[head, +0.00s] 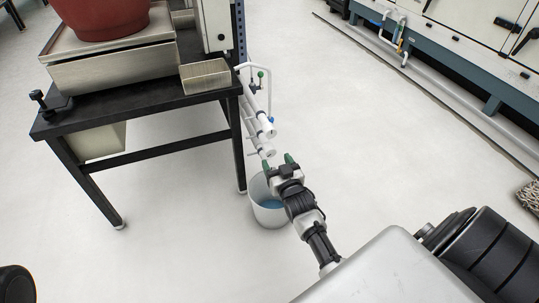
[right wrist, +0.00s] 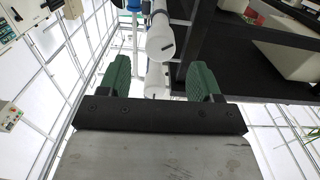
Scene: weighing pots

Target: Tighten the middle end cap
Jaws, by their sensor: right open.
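White pipes with white end caps stick out beside the black table in the head view. One end cap (head: 268,131) sits higher, and another end cap (head: 270,152) sits below it, just beyond my right gripper (head: 277,161). In the right wrist view an end cap (right wrist: 160,43) with a dark slot lies beyond my right gripper (right wrist: 160,80), and another white cap (right wrist: 155,82) shows between its green fingers. The gripper is open, and no contact shows. I cannot tell for sure which cap is the middle one. My left gripper is not in view.
A white bucket (head: 269,212) with blue inside stands on the floor below my right gripper. The black table (head: 165,108) at left bears a scale (head: 115,68) with a red pot (head: 100,15).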

